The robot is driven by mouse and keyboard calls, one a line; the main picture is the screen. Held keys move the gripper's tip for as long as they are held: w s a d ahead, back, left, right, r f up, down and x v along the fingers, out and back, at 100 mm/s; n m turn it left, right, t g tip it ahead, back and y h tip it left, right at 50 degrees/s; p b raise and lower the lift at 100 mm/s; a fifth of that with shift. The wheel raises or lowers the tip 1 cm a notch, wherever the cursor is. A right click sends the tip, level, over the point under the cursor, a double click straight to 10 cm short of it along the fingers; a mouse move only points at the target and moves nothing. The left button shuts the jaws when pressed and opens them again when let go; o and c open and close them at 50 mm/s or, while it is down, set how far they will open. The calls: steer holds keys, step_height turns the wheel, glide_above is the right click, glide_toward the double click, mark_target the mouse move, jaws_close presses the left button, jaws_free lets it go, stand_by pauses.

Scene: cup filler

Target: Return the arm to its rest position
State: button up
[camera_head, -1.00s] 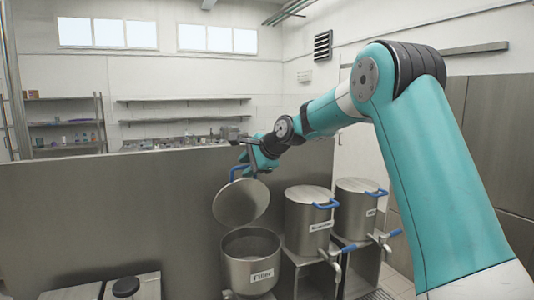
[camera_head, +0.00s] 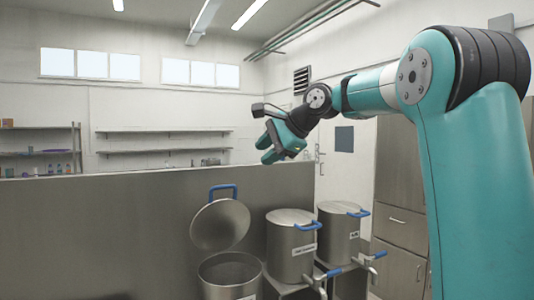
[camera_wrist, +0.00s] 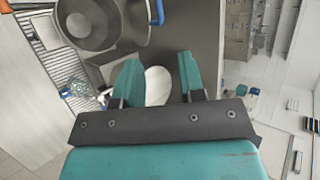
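My gripper (camera_head: 266,149) is open and empty, raised in the air above the pots at the end of my teal arm. In the wrist view its two fingers (camera_wrist: 160,75) stand well apart with nothing held between them. The round steel lid (camera_head: 220,226) stands tilted up behind the open filler pot (camera_head: 230,278), its blue handle (camera_head: 222,191) at the top. My gripper is up and to the right of the lid, apart from it. The open pot also shows in the wrist view (camera_wrist: 88,22), at the top left.
Two lidded steel pots, one in the middle (camera_head: 291,245) and one at the right (camera_head: 342,232), stand beside the open pot with taps (camera_head: 376,256) in front. A grey partition (camera_head: 110,230) runs behind them. Cabinets (camera_head: 397,175) stand at the right. The air around my gripper is clear.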

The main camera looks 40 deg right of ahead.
stand_by(0.4)
steer(key=s+a+f+n+g+y+b, duration=0.1)
steer(key=s+a+f+n+g+b, duration=0.25)
steer(key=s+a+f+n, duration=0.45)
steer(key=s+a+f+n+g+y+b, duration=0.1)
steer(key=s+a+f+n+g+b, duration=0.3)
steer(key=a+f, duration=0.8)
steer(key=s+a+f+n+g+b, duration=0.1)
steer(key=s+a+f+n+b, duration=0.2)
steer(key=s+f+n, duration=0.3)
steer(key=s+a+f+n+g+h+b, duration=0.1)
steer(key=s+a+f+n+b, duration=0.1)
steer(key=s+f+n, duration=0.5)
steer(key=s+f+b, duration=0.1)
steer(key=s+f, duration=0.2)
steer(key=s, duration=0.2)
steer(key=shift+a, duration=0.4)
